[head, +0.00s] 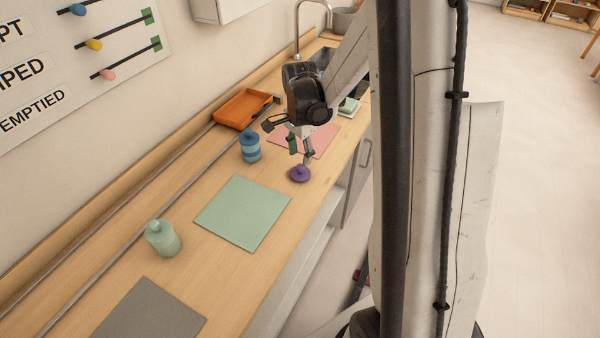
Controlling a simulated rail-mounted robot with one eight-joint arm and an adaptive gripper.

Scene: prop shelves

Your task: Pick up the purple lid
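The purple lid (300,174), a small round disc with a knob on top, lies on the wooden counter near its front edge, between the green mat and the pink mat. My gripper (301,158) points down just above and behind the lid in the head view. Its two fingers look apart, with nothing seen between them. The fingertips are close to the lid's knob; I cannot tell whether they touch it.
A blue striped jar (250,147) stands left of my gripper, and a pale green jar (162,240) stands nearer. An orange tray (240,109) is behind. The green mat (243,213), pink mat (322,137) and grey mat (150,312) look bare. Rails run along the wall side.

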